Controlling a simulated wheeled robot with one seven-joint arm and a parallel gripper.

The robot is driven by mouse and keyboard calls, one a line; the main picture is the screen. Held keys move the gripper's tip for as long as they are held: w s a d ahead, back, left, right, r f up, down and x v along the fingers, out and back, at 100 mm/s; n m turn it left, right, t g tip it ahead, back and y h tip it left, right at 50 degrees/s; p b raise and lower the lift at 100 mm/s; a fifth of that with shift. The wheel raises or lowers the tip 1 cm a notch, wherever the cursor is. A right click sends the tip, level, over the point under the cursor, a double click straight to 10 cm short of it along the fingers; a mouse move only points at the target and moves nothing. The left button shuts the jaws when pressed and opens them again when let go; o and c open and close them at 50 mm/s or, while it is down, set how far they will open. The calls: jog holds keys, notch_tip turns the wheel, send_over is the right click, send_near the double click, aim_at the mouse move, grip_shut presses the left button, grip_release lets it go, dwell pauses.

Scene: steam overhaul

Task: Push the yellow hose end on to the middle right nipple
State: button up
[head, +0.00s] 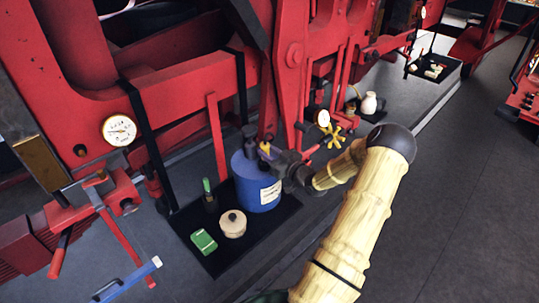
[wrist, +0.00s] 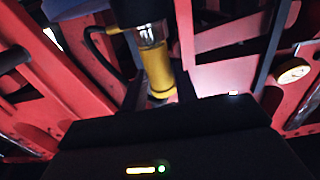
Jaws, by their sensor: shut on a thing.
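A yellow, tube-like piece (wrist: 158,72), which I take for the yellow hose end, hangs at the centre of the wrist view under a clear or shiny collar. A small patch of yellow (head: 264,149) shows at my gripper (head: 272,155) in the head view. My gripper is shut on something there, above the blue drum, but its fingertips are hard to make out. A black curved hose (wrist: 91,50) with a yellow band runs left of the piece in the wrist view. I cannot pick out the middle right nipple or tell whether the hose end touches it.
The blue drum (head: 256,186) stands on a black mat (head: 215,262) with a cream pot (head: 232,223) and a green box (head: 204,241). Red frames stand close behind. A yellow handwheel (head: 333,136) and a gauge (head: 322,118) are right of my gripper. Floor is clear at right.

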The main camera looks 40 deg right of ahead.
notch_tip(320, 180, up, 4)
jog(key=shift+r+p, duration=0.15)
jog(key=shift+p, duration=0.7)
jog(key=shift+a, duration=0.15)
dwell(0.6)
